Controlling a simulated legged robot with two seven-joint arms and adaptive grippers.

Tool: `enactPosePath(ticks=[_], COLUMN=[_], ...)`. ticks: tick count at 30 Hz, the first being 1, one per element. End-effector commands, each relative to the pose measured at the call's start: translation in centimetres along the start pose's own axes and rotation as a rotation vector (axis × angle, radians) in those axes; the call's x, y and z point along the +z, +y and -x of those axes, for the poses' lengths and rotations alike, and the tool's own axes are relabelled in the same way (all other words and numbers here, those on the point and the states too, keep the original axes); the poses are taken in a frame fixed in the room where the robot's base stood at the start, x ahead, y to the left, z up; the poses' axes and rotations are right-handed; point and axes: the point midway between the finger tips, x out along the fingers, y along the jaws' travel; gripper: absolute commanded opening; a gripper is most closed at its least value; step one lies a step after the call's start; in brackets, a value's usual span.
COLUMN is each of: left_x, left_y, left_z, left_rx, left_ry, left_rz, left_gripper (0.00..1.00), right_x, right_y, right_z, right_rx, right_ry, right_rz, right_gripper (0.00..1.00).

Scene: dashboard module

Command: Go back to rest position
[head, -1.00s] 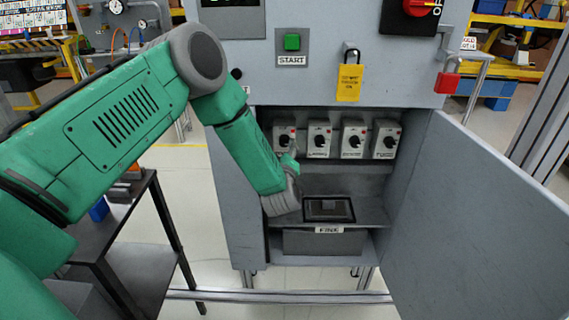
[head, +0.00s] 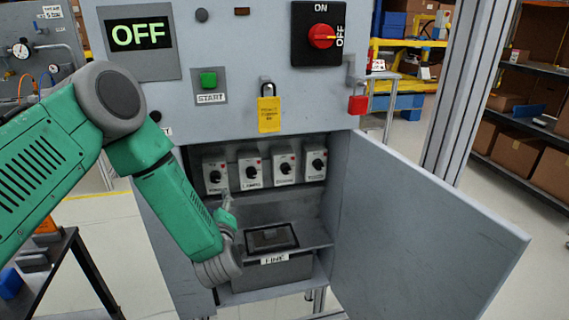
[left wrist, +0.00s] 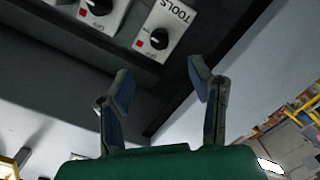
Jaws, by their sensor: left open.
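My left arm comes in from the left in the head view. My left gripper (head: 228,203) is at the open front of the grey cabinet (head: 160,215), just below the leftmost switch box (head: 215,173), and holds nothing. In the left wrist view my left gripper (left wrist: 160,80) has its two fingers wide apart with nothing between them. The switch box labelled TOOLS (left wrist: 160,28) is beyond the fingertips there. My right gripper is not in view.
The cabinet door (head: 430,240) stands open to the right. A dark tray (head: 271,238) sits on the lower shelf. A dark table (head: 60,265) stands at left.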

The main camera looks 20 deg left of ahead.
Motion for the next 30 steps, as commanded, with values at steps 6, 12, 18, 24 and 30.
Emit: enactPosePath(ticks=[6,12,18,24,30], left_x=[2.8,10.1,11.9,9.0,7.0], left_y=[-1.4,-8.1,-16.9,-22.9,-24.8], left_z=[1.9,10.9,23.0,31.9,35.2], left_rx=[-0.004,-0.021,-0.056,-0.094,-0.111], left_ry=[-0.129,-0.585,-1.068,-1.410,-1.542], left_rz=[-0.085,-0.408,-0.763,-1.004,-1.088], left_gripper=[0.48,0.48,0.48,0.48,0.48], right_x=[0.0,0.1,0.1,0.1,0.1], right_y=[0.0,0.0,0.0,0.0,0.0], right_z=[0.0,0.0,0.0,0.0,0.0], right_rx=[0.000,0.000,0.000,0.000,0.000], right_ry=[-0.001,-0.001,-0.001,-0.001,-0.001], right_rz=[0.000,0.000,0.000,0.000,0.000], right_gripper=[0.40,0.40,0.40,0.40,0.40])
